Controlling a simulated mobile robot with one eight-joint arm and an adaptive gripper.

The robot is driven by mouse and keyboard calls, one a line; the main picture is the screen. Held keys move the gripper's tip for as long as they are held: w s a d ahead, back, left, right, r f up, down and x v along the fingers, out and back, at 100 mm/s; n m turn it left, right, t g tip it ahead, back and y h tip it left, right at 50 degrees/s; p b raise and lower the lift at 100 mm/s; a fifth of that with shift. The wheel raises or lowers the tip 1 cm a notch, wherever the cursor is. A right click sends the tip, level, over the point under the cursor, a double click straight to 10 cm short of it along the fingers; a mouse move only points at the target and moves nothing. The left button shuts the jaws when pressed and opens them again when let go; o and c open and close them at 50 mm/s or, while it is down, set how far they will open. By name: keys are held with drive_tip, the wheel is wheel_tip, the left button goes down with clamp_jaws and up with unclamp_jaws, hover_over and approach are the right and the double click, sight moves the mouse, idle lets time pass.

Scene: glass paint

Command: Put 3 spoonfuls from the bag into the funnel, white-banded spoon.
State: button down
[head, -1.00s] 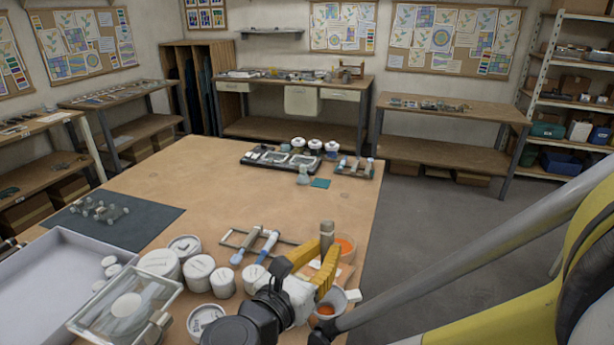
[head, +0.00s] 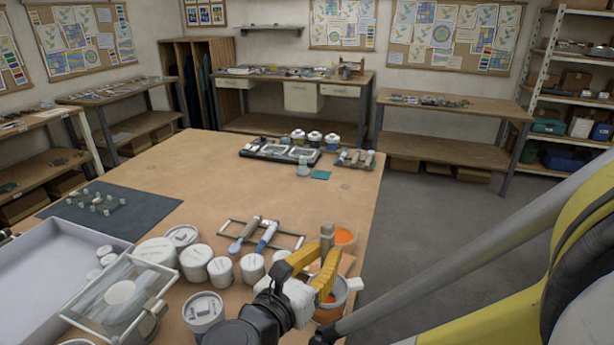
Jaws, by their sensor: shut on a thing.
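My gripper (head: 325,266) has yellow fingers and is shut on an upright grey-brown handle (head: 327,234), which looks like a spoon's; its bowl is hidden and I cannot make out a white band. A round container with orange contents (head: 345,237) is just behind and right of the fingers. A pale cup-like vessel (head: 352,286) with orange inside and a white tab is below the fingertips, partly covered by them. I cannot tell which of these is the bag or the funnel. Two more spoon-like tools, one greyish (head: 243,236) and one blue (head: 267,236), lie on a metal rack (head: 287,240).
Several white lidded jars (head: 221,270) stand left of my gripper. A clear-lidded box (head: 120,293) and a pale tray (head: 50,265) are at the front left. The table's middle (head: 210,185) is clear.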

sight(325, 239)
idle(0.3)
drive_tip(key=shift+w+r+p, duration=0.2)
drive_tip(key=shift+r+p, duration=1.1)
drive_tip(key=shift+r, duration=0.3)
drive_tip(key=shift+r+p, duration=1.65)
drive_tip(key=shift+r, duration=0.4)
